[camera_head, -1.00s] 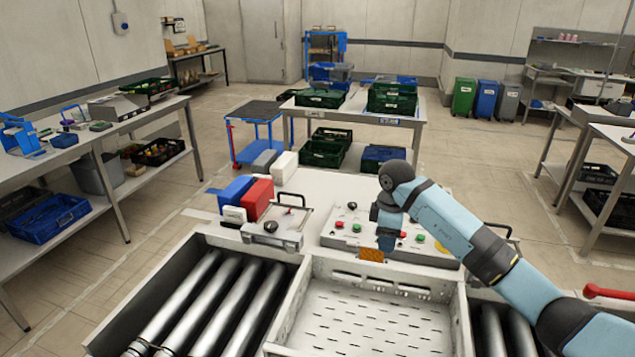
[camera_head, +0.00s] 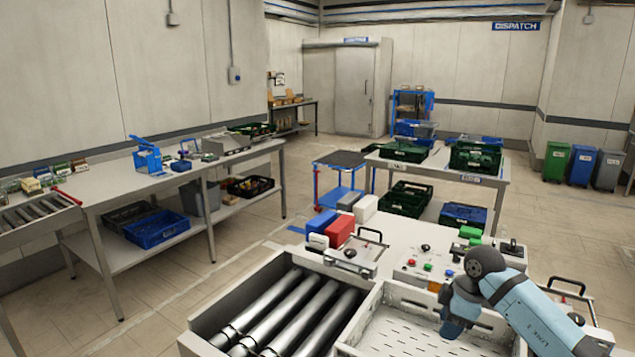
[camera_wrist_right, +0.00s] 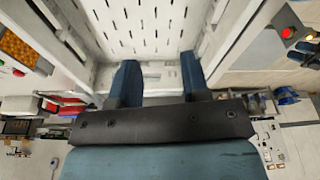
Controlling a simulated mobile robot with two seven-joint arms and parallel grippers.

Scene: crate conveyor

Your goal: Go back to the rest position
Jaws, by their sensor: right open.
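My right gripper (camera_head: 452,328) hangs over the white slotted crate (camera_head: 375,335) on the conveyor in the head view. In the right wrist view its two blue fingers (camera_wrist_right: 160,80) stand apart with nothing between them, and the crate (camera_wrist_right: 155,25) lies beyond them. My left gripper is not in the head view.
The control panel (camera_head: 425,265) with coloured buttons stands behind the crate. Steel rollers (camera_head: 290,315) lie left of it. Red (camera_head: 339,231) and blue (camera_head: 323,219) boxes stand beside a clamp plate. A table (camera_head: 430,165) with green crates is further back. Floor at left is clear.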

